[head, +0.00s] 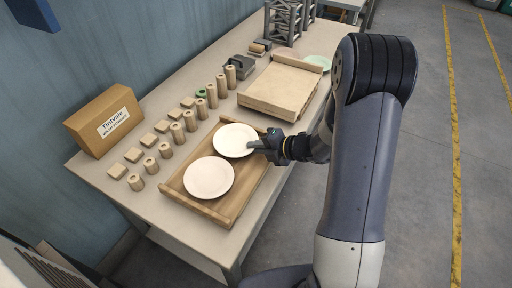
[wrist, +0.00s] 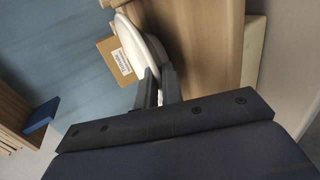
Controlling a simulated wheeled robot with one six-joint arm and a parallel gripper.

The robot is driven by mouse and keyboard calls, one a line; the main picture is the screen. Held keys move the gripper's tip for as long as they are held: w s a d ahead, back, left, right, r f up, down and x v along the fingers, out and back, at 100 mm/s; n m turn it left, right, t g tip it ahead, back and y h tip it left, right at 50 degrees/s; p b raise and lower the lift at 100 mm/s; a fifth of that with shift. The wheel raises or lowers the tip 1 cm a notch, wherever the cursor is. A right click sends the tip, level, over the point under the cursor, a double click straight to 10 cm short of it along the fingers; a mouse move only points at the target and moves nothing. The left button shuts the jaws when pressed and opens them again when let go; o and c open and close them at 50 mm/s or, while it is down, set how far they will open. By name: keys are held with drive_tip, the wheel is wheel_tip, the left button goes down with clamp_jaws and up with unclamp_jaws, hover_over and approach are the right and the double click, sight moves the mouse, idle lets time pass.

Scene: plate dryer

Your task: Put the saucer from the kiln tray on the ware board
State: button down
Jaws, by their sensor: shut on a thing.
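My gripper (head: 262,144) is shut on the right rim of a cream-white saucer (head: 234,140). This saucer is over the far half of a wooden tray with raised edges (head: 232,218); whether it touches the tray I cannot tell. In the wrist view, the jaws (wrist: 160,84) close around the rim of the white saucer (wrist: 150,48), seen nearly edge-on. A second, slightly pinkish saucer (head: 208,177) lies on the near half of the same tray. Behind is a pale wooden board with raised end strips (head: 281,88), its top bare. Which is the kiln tray and which the ware board is not marked.
Rows of wooden blocks and cylinders (head: 177,134) stand left of the tray, one with a green ring (head: 201,93). A cardboard box (head: 104,120) stands by the wall. A mint-green dish (head: 318,63) lies beyond the board. A grey metal rack (head: 284,22) stands at the back.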

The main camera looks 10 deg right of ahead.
drive_tip(key=shift+f, duration=0.2)
drive_tip(key=shift+f, duration=0.15)
drive_tip(key=c, duration=1.8)
unclamp_jaws()
drive_tip(key=shift+r, duration=0.3)
drive_tip(key=v, duration=1.2)
drive_tip(key=shift+d+f, duration=0.1)
drive_tip(key=shift+f, duration=0.05)
